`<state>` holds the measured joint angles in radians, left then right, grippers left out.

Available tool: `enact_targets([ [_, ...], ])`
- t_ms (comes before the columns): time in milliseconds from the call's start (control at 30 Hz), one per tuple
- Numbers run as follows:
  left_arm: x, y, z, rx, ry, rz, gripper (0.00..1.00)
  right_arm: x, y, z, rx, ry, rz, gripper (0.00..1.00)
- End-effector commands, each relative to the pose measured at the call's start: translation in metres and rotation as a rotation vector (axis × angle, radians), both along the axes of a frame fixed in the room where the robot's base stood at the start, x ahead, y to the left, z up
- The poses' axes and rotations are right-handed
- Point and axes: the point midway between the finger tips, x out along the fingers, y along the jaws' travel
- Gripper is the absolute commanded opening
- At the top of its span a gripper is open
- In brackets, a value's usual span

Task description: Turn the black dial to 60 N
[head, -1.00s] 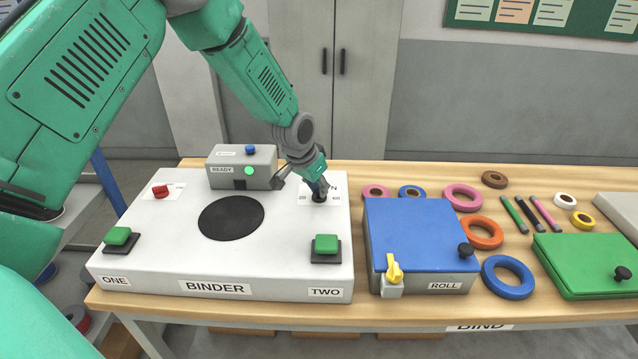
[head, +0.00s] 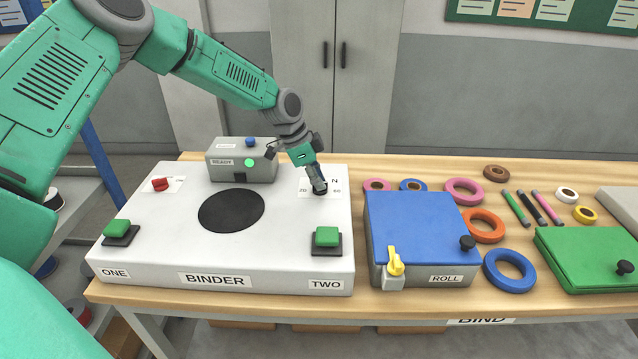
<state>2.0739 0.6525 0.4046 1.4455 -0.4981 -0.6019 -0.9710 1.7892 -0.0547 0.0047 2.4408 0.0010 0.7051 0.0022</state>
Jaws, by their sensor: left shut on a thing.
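The black dial (head: 320,192) sits on a white label plate at the back right of the white BINDER box (head: 285,255). On the label I read "N" at the top, "20" at the left and what looks like "60" at the right. My left gripper (head: 319,186) comes down from the upper left and is shut on the dial. The gripper covers much of the dial, so its pointer is hidden. My right gripper is not in view.
A grey READY box (head: 241,162) with a green light stands behind the box top. Green buttons (head: 327,236) and (head: 117,229), a red knob (head: 160,184) and a black disc (head: 231,211) are on it. A blue ROLL box (head: 420,230) and several tape rings lie to the right.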

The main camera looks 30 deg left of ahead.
Motion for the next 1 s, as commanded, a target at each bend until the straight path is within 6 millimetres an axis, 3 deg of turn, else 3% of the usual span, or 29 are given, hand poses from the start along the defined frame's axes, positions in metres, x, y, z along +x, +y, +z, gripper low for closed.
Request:
enact_targets([
  [700, -0.0026, 0.0017, -0.0049, 0.004, 0.008, -0.076, 0.0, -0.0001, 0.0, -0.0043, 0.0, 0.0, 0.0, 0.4],
  [733, -0.0026, 0.0017, -0.0049, 0.004, 0.008, -0.076, 0.18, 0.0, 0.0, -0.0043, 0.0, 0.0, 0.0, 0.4],
  [767, -0.0026, 0.0017, -0.0049, 0.004, 0.008, -0.076, 0.29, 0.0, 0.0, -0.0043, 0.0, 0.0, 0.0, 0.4],
  [1000, -0.0028, 0.0015, -0.0033, 0.004, 0.006, -0.075, 0.31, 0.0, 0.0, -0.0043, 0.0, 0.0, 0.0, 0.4],
])
